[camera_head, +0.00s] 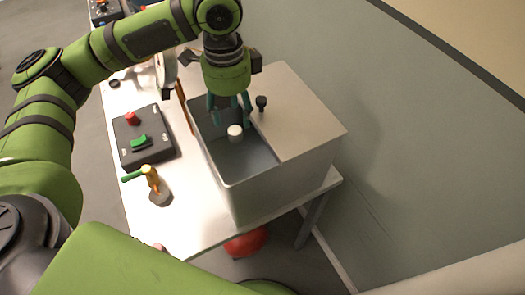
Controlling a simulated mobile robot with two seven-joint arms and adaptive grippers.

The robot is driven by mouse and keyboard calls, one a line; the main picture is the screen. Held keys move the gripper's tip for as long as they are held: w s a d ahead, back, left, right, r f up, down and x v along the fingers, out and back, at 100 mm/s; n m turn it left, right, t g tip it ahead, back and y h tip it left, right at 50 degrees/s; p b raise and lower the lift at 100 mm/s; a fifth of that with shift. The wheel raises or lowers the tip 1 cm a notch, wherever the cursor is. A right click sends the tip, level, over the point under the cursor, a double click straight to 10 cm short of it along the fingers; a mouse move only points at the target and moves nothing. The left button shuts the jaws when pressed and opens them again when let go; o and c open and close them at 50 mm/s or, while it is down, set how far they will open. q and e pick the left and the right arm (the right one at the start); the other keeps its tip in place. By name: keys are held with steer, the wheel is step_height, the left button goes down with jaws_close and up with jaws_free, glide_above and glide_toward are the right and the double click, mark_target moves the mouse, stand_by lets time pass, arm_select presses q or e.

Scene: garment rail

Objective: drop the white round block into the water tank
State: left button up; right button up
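The water tank (277,186) is a grey box on the white table, with an open compartment on its left and a closed flat top on its right. My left gripper (230,115) points down over the open compartment. Its teal fingers are spread wider than the block. The white round block (235,132) shows just below and between the fingertips, inside the outline of the opening, apparently apart from both fingers. I cannot tell whether it is in the air or resting in the tank. My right gripper is not in view.
A dark control box (146,140) with a red button and a green switch lies left of the tank. A dark knob (261,102) sits on the tank top. A red ball-like object (245,243) is under the table.

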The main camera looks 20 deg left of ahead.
arm_select(q)
steer(key=shift+r, duration=0.15)
step_height(320, 180, up, 12)
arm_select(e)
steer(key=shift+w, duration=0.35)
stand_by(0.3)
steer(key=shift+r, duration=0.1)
